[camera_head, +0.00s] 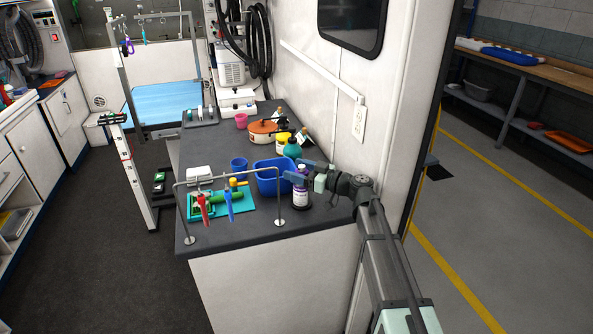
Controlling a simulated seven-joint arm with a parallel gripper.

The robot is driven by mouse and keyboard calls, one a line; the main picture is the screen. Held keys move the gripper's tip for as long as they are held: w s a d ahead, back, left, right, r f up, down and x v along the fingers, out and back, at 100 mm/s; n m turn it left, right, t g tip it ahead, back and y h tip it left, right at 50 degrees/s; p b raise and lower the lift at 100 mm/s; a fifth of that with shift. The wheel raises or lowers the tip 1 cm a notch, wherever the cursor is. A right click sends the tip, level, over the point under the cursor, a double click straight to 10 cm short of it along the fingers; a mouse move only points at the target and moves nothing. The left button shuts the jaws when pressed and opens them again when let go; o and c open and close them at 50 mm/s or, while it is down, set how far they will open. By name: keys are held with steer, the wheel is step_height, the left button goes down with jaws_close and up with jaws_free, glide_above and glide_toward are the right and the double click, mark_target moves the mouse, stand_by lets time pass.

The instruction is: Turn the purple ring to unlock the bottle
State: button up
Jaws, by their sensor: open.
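A bottle (300,198) with a white label and purple parts stands upright near the right end of the dark counter. Purple shows around its upper part, but the ring (301,172) is too small and too covered to make out clearly. My gripper (297,169) comes in from the right at the height of the bottle's top. Its blue-grey fingers are open and point left. They overlap the bottle's top in this view, and I cannot tell whether they touch it.
A blue bin (268,181) stands just left of the bottle, with a teal bottle (292,149) behind. A metal rail (228,177) with hanging tools crosses the counter's front left. A teal mat (243,211) lies beneath. The wall with an outlet (359,122) rises behind.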

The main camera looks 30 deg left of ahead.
steer(key=shift+a, duration=0.3)
steer(key=shift+c, duration=0.2)
